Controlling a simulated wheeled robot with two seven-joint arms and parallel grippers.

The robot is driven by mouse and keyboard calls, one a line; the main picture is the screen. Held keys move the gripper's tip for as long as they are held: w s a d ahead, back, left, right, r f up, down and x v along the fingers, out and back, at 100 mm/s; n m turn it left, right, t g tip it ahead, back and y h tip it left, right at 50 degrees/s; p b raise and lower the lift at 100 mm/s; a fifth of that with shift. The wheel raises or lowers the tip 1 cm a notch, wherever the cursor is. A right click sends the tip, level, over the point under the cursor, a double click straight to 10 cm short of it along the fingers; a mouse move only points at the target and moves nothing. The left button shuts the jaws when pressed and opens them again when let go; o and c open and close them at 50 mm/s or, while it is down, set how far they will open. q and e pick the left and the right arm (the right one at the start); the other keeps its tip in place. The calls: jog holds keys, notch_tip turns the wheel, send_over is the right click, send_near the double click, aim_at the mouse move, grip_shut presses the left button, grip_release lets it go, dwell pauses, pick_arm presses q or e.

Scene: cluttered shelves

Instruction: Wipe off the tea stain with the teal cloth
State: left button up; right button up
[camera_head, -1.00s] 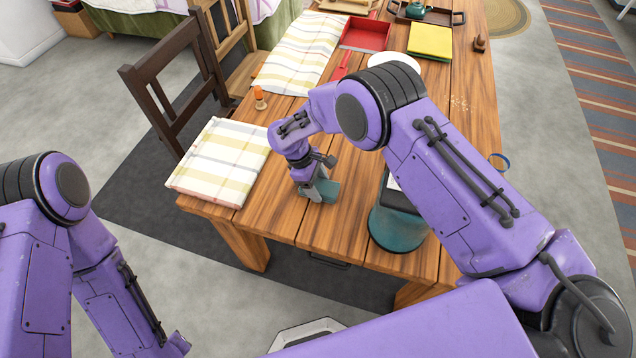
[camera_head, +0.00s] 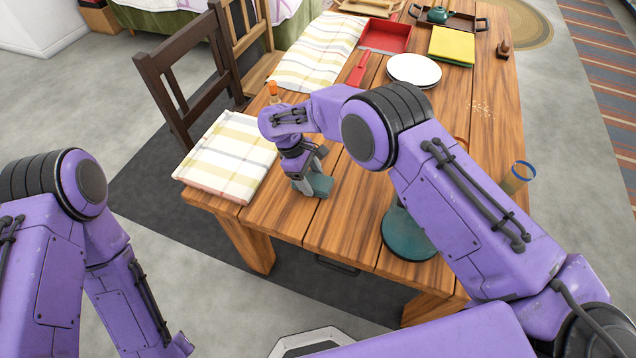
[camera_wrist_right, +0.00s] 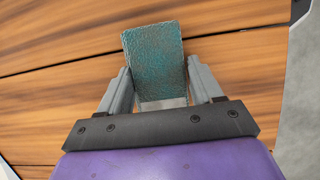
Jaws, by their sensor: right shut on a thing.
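The teal cloth (camera_head: 319,186) is a small folded block at the near side of the wooden table (camera_head: 345,225). My right gripper (camera_head: 308,188) is shut on it, pointing down at the tabletop. In the right wrist view the cloth (camera_wrist_right: 153,58) sticks out between the two grey fingers (camera_wrist_right: 162,95), with bare wood around it. I cannot tell whether it touches the wood. No tea stain can be made out; my right arm hides part of the table. My left arm shows at the left, but its gripper is out of view.
A plaid cloth (camera_head: 228,158) lies left of my right gripper. A teal round base (camera_head: 408,235) stands to its right, partly behind my arm. Farther back are a white plate (camera_head: 414,69), red dustpan (camera_head: 385,36), yellow cloth (camera_head: 452,44) and crumbs (camera_head: 482,107). Chairs (camera_head: 190,75) stand left.

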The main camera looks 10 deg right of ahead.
aim_at(331, 187)
jog(key=shift+w+a+f+b, duration=0.25)
jog(key=shift+w+a+b, duration=0.25)
jog(key=shift+a+b, duration=0.45)
jog(key=shift+w+a+r+b, duration=0.15)
jog(key=shift+w+a+b, duration=0.15)
jog(key=shift+b, duration=0.1)
jog(key=shift+s+d+r, duration=0.1)
jog(key=shift+s+r, duration=0.05)
jog(key=shift+r, duration=0.05)
jog(key=p, duration=0.1)
jog(key=d+p, duration=0.1)
jog(key=shift+s+d+r+p, duration=0.15)
jog(key=shift+s+r+p, duration=0.15)
jog(key=shift+s, duration=0.1)
jog(key=shift+s+d+f+p, duration=0.25)
jog(key=shift+s+d+p, duration=0.15)
jog(key=shift+d, duration=0.15)
jog(key=shift+s+d+p, duration=0.35)
jog(key=shift+d+p, duration=0.2)
jog(key=shift+p, duration=0.2)
jog(key=shift+s+d+f+p, duration=0.15)
jog(key=shift+s+d+p, duration=0.25)
jog(key=shift+d, duration=0.2)
jog(key=shift+s+d+p, duration=0.45)
jog(key=shift+d+p, duration=0.1)
jog(key=shift+p, duration=0.05)
jog(key=shift+s+d, duration=0.2)
jog(key=shift+d, duration=0.05)
jog(key=shift+s+d+f, duration=0.2)
jog(key=shift+d, duration=0.05)
